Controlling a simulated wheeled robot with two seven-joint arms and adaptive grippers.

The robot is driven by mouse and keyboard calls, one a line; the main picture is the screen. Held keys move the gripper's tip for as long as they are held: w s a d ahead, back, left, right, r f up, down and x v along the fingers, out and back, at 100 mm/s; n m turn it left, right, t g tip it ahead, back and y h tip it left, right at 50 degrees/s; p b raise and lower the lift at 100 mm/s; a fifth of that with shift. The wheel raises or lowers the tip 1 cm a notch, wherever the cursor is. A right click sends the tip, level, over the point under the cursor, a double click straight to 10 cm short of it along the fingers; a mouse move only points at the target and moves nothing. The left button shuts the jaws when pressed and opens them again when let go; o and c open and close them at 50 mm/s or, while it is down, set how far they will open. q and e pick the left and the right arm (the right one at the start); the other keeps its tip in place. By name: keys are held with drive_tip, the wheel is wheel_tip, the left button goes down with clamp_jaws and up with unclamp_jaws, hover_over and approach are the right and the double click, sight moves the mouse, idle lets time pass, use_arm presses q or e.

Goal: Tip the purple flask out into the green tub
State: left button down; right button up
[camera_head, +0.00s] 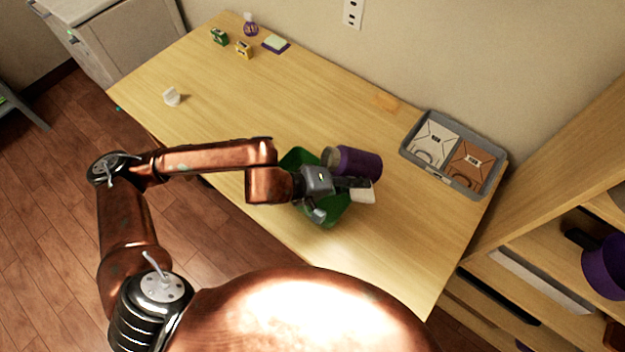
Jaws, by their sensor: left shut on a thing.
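The purple flask (358,163) is held by my left gripper (348,183), whose fingers are shut on it. The flask is tilted far over, close to sideways, with its paler grey end toward the left. It appears over the upper right part of the green tub (330,213). The tub stands on the wooden table, partly hidden by my left gripper and wrist. The inside of the tub and any contents are mostly hidden. My right gripper is not in view.
A small white object (363,194) shows just right of the tub. A grey tray (409,148) with two packets stands at the table's right end. Small items, including a purple-based bottle (250,28), stand at the far left. The middle of the table (300,95) is clear.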

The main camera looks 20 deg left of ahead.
use_arm(q)
drive_tip(key=shift+f, duration=0.15)
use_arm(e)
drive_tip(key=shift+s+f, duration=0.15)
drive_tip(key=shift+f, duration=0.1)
use_arm(q)
drive_tip(key=shift+f+h+b, duration=0.15)
drive_tip(key=shift+h+b, duration=0.15)
drive_tip(key=shift+b, duration=0.15)
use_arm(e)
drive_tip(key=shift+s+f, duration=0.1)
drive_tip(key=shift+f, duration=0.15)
use_arm(q)
drive_tip(key=shift+t+h+b, duration=0.4)
drive_tip(key=shift+b, duration=0.2)
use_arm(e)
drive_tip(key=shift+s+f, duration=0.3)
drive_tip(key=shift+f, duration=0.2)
use_arm(q)
drive_tip(key=shift+d, duration=0.1)
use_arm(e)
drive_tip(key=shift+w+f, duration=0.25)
